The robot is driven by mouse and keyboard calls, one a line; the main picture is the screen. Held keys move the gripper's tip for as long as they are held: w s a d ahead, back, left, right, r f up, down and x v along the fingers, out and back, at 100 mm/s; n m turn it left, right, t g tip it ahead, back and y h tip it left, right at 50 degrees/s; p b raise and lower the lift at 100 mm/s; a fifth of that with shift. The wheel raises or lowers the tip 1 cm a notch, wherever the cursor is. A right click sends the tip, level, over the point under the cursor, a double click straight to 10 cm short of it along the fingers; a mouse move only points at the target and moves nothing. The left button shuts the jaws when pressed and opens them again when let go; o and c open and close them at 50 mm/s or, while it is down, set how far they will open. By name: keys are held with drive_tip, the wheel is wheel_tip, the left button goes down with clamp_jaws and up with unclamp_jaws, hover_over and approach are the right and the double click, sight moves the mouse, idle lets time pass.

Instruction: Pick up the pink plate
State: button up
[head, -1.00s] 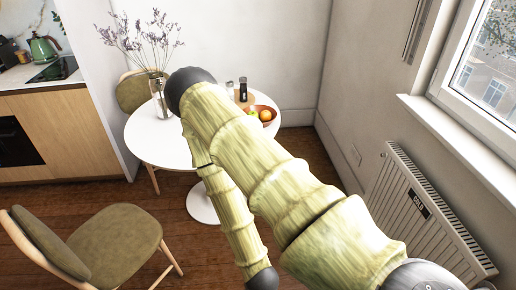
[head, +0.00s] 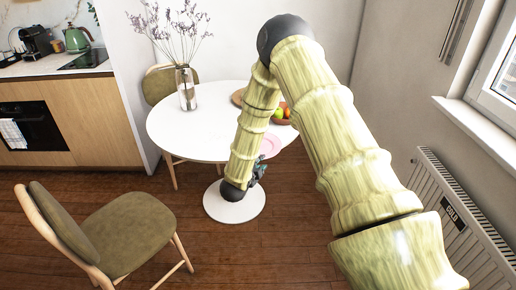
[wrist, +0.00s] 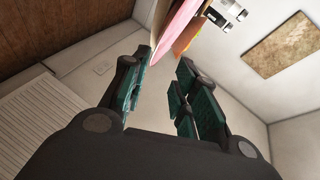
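The pink plate (head: 270,146) lies on the round white table (head: 190,130) near its front right edge, partly hidden by my arm. In the wrist view the plate (wrist: 180,34) shows nearly edge-on, just beyond the fingertips and between their lines. My gripper (head: 259,168) is at the table's near edge, close to the plate and mostly hidden behind my arm. In the wrist view my gripper (wrist: 164,70) has its two green-padded fingers spread apart with nothing between them. I cannot tell whether a fingertip touches the plate.
A bowl of fruit (head: 283,119) stands behind the plate, partly behind my arm. A glass vase with dried flowers (head: 187,90) stands on the table's left. A chair (head: 120,230) is at the front left, and a radiator (head: 450,205) is at the right wall.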

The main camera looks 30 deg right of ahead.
drive_tip(key=shift+f+p+x, duration=0.2)
drive_tip(key=shift+p+x, duration=0.4)
drive_tip(key=shift+x, duration=1.55)
drive_tip(key=shift+f+p+x, duration=0.2)
drive_tip(key=shift+p+x, duration=0.35)
drive_tip(key=shift+x, duration=1.65)
drive_tip(key=shift+a, duration=0.15)
clamp_jaws()
